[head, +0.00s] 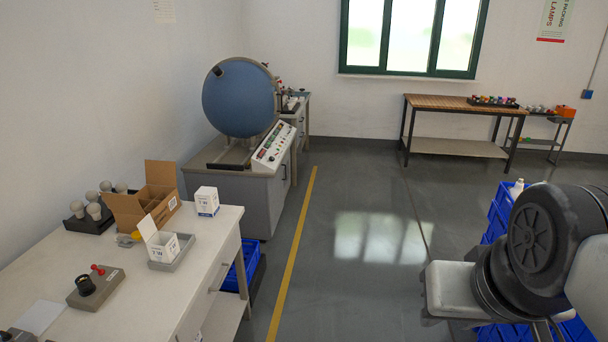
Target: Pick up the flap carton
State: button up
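A small white carton (170,247) with its flap raised sits in a grey holder (160,266) on the white table at left. The flap leans up toward the back left, and the carton's top is open. Printing shows on its front. My arm is at the lower right, far from the carton and over the floor side. No gripper fingers can be made out in the head view.
A closed white carton (206,201) and an open brown box (144,208) stand behind it on the white table (131,304). Bulbs in a dark rack (89,220) are at left. A base with a red knob (95,289) is in front.

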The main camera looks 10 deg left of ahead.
aim_at(207, 206)
jog(key=u, duration=3)
jog(key=z, duration=1.85)
jog(key=i+l+u, duration=0.25)
jog(key=u, duration=0.25)
jog(key=i+l+u, duration=0.45)
jog(key=k+j, duration=0.05)
jog(key=k, duration=0.05)
